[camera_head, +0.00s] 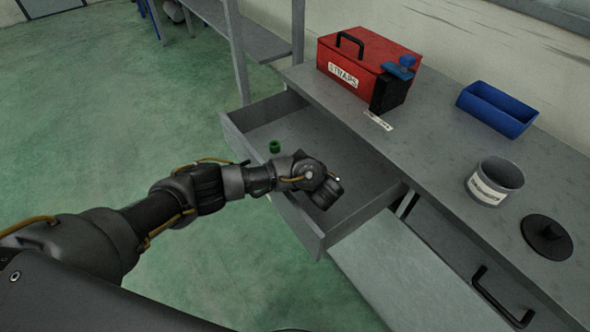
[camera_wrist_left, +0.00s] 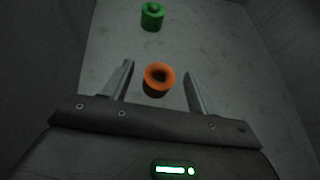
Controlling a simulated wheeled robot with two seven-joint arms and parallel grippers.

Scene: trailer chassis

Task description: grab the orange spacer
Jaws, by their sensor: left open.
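The orange spacer (camera_wrist_left: 158,80), a short ring with a hole in its top, stands on the drawer floor in the left wrist view. My left gripper (camera_wrist_left: 160,82) is open, and the spacer shows between its two fingers with a gap on each side. I cannot tell how far above the floor the fingertips are. In the head view my left wrist (camera_head: 322,190) is over the open drawer (camera_head: 345,160) and hides the spacer and the fingers. My right gripper does not show.
A green spacer (camera_head: 274,146) stands farther along the drawer floor, also in the wrist view (camera_wrist_left: 152,16). Drawer walls surround the gripper. On the bench are a red box (camera_head: 350,55), a blue bin (camera_head: 497,110), a grey tub (camera_head: 495,182) and a dark lid (camera_head: 546,237).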

